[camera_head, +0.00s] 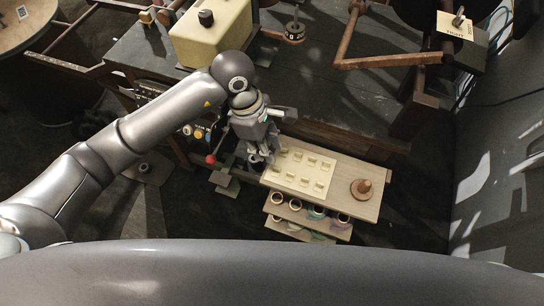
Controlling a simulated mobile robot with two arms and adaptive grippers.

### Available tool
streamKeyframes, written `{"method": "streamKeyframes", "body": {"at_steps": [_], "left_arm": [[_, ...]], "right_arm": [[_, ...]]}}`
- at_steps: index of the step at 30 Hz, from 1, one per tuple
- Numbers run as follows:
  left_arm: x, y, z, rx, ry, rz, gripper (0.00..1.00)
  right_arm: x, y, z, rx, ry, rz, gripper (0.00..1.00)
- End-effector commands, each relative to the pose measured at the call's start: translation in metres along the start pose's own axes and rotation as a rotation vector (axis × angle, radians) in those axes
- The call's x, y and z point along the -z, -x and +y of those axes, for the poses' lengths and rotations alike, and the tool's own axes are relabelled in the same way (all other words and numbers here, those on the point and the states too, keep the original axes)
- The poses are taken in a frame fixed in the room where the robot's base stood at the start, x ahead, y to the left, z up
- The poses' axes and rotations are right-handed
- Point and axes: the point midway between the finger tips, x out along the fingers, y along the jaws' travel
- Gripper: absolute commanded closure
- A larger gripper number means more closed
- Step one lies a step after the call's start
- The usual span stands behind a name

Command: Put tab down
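A cream tray (303,188) with several small raised pale pieces in rows lies on a light wooden board (345,208). I cannot tell which piece, if any, is the tab. My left gripper (262,165) points down at the left edge of the tray. Its fingertips are small and dark here, so I cannot tell whether they are open, shut or holding a tab. Nor can I tell whether they touch the tray. My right gripper is not in view.
A wooden knob on a round base (362,188) stands on the board's right part. Below are shelves with several rolls (310,213). A red-knobbed lever (211,160) is left of the gripper. A dark workbench (330,90) with a cream machine (215,30) stands behind.

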Motion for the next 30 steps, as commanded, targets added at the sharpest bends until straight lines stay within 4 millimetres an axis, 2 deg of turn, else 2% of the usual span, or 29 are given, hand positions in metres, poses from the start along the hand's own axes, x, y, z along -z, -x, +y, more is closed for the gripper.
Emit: {"method": "streamKeyframes", "body": {"at_steps": [3,9,30], "left_arm": [[0.0,0.018,0.001,-0.002,0.0,0.0,0.73],[0.0,0.029,0.0,0.001,-0.001,0.0,0.73],[0.0,0.029,0.0,0.001,0.0,-0.001,0.73]], "right_arm": [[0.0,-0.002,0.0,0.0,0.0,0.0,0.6],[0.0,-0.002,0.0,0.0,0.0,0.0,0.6],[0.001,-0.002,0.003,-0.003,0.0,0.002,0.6]]}}
